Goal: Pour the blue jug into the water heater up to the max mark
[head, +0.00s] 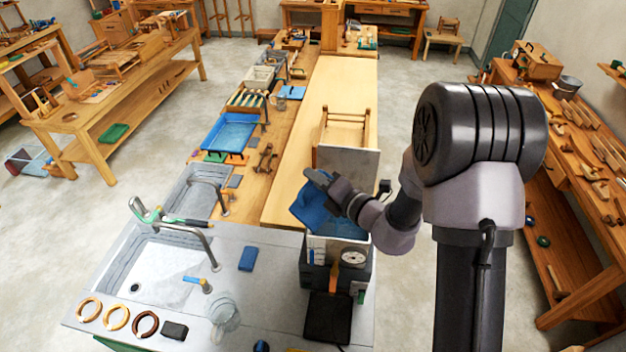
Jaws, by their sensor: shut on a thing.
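The blue jug (310,213) is in my gripper (322,183), which is shut on it from above and to its right. The jug looks tilted and is over the opening of the water heater (310,272). The heater is a dark box with a pale upper rim and a round white gauge (353,257) on its front. Blue shows within the heater's opening, but I cannot tell jug from water there. The max mark and any stream are too small or hidden to make out.
A steel sink with a curved tap (212,250) lies left of the heater. A clear jug (223,314), a blue sponge (247,258) and several rings (117,316) are on the counter. A black pad (328,317) lies in front of the heater. A wooden rack (345,128) stands behind.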

